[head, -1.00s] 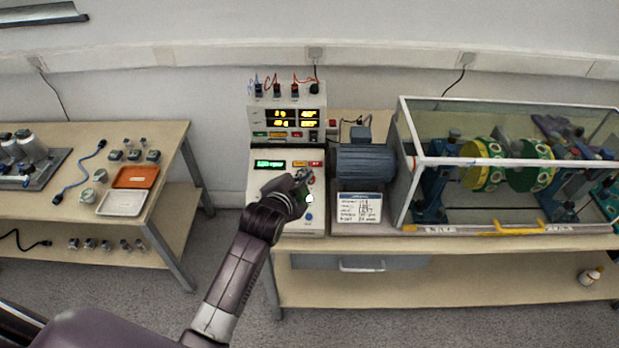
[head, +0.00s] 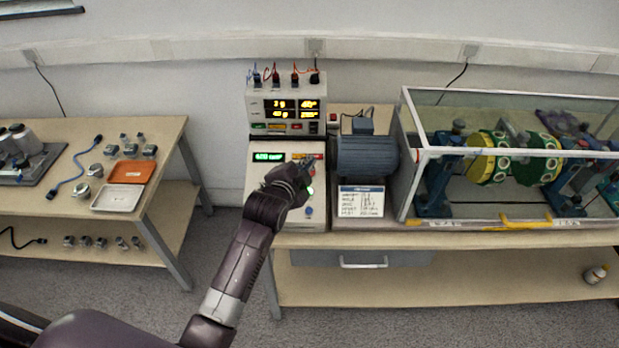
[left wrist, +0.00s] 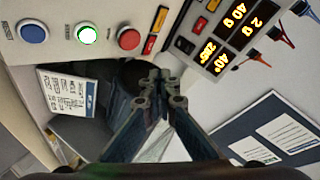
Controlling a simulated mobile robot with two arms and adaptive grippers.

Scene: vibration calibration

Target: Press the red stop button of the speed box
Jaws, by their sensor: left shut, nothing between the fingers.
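The speed box (head: 257,205) is the white sloped box on the right-hand bench, with a lit green display (head: 269,157). In the left wrist view, its red stop button (left wrist: 128,39) sits beside a lit green button (left wrist: 87,34) and a blue button (left wrist: 32,32). My left gripper (head: 312,168) is over the upper right of the panel and largely covers the red button in the head view. Its fingers are shut and empty in the left wrist view (left wrist: 163,82), apart from the red button in that picture. My right gripper is not in view.
A meter unit (head: 287,110) with lit orange displays and plugged cables stands behind the speed box. A blue motor (head: 366,156), a white card (head: 361,201) and a clear-walled rotor case (head: 470,228) stand to the right. A second bench (head: 172,140) is at left.

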